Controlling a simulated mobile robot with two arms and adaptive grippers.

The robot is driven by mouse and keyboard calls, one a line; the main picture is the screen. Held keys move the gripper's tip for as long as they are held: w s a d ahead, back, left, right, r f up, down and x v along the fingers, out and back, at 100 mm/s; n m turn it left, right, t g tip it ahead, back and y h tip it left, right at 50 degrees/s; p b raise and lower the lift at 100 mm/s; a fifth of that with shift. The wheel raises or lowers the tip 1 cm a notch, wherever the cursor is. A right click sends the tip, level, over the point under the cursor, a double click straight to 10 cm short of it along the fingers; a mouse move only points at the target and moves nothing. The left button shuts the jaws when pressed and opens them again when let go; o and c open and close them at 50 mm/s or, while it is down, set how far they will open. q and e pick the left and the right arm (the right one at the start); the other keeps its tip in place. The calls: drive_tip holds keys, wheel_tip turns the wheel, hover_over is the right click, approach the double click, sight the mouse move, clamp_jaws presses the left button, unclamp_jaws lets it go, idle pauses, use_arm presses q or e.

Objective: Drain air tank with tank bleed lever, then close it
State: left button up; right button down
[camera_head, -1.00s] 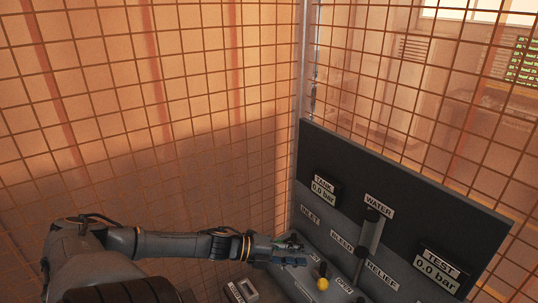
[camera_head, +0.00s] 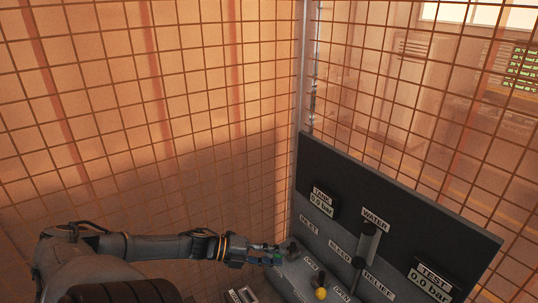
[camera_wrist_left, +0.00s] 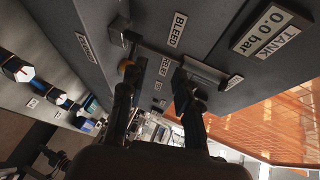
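The grey compressor panel (camera_head: 400,205) carries a TANK gauge (camera_head: 321,198) reading 0.0 bar and a TEST gauge (camera_head: 432,279) reading 0.0 bar. The BLEED label (camera_head: 339,248) is between INLET and RELIEF; it also shows in the left wrist view (camera_wrist_left: 178,30). Which lever is the tank bleed lever I cannot tell. My left gripper (camera_head: 277,257) is at the panel's left end, its fingers (camera_wrist_left: 158,100) apart with nothing clearly between them. My right gripper is out of view.
A black-knobbed lever (camera_head: 358,262) rises below the WATER label. Mesh fencing (camera_head: 150,110) stands behind and to the left.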

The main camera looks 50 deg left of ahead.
use_arm(q)
drive_tip(key=shift+s+a+r, duration=0.2)
drive_tip(key=shift+s+a, duration=0.25)
drive_tip(key=shift+a, duration=0.2)
